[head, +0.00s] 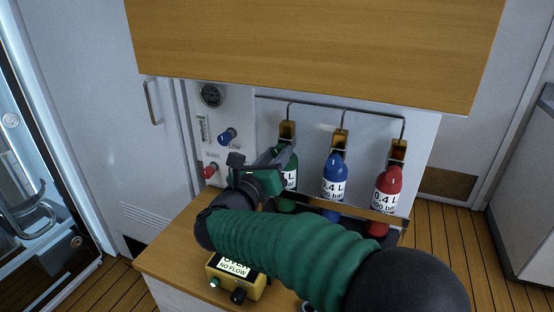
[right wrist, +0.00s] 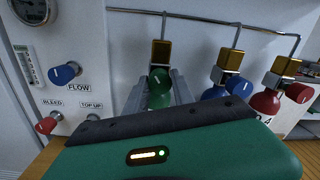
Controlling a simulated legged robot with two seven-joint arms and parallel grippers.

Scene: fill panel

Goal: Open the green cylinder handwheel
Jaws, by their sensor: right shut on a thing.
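The green cylinder (head: 288,192) stands leftmost of the cylinders below the panel, partly hidden by my right gripper (head: 283,157). Its round green handwheel (right wrist: 160,78) shows in the right wrist view, under a brass-coloured valve block (right wrist: 160,52). The right gripper's two grey fingers stand either side of the handwheel in that view and are shut on it. In the head view my green-sleeved right arm reaches up from the lower right and hides the lower part of the cylinder. The handwheel's turn position cannot be told. My left gripper is not in view.
A blue cylinder (head: 334,178) and a red cylinder (head: 386,190) stand to the right behind a metal rail. The blue FLOW knob (head: 227,136), red BLEED knob (head: 211,170) and gauge (head: 211,95) are at left.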

